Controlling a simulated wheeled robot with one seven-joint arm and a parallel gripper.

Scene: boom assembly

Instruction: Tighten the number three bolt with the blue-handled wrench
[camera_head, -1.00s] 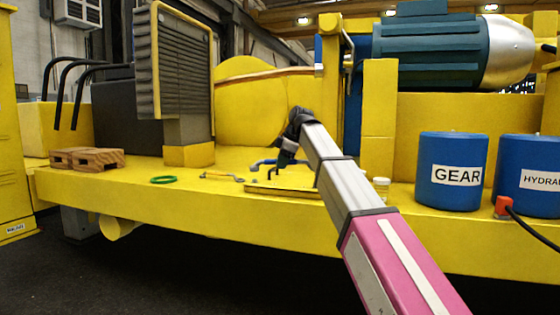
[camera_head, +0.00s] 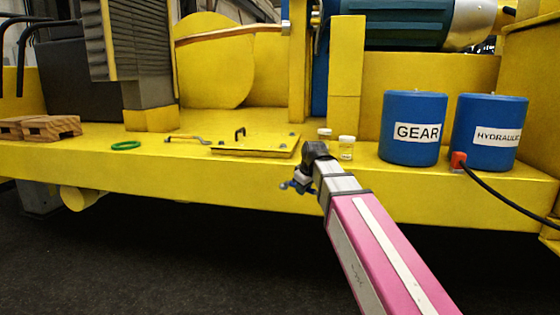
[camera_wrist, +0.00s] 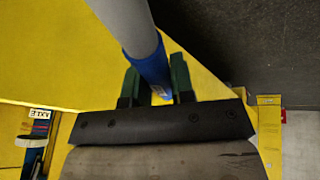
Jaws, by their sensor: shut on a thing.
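The blue-handled wrench (camera_wrist: 148,62) is between the green fingertips of my gripper (camera_wrist: 160,85) in the wrist view. Its blue handle is in the jaws, and its grey shaft runs up out of the picture. In the head view my gripper (camera_head: 298,184) is at the front edge of the yellow deck, with a little of the blue wrench (camera_head: 285,185) showing. A yellow cover plate (camera_head: 250,151) with a black handle (camera_head: 240,133) lies on the deck behind and left of my gripper. Small bolts show at its corners; I cannot read which is number three.
Another wrench (camera_head: 187,140) and a green ring (camera_head: 126,145) lie left of the plate. Two small jars (camera_head: 346,148) stand right of it, then blue GEAR (camera_head: 413,150) and HYDRAULIC (camera_head: 488,148) drums. Wooden blocks (camera_head: 40,128) sit at far left. The space before the deck is clear.

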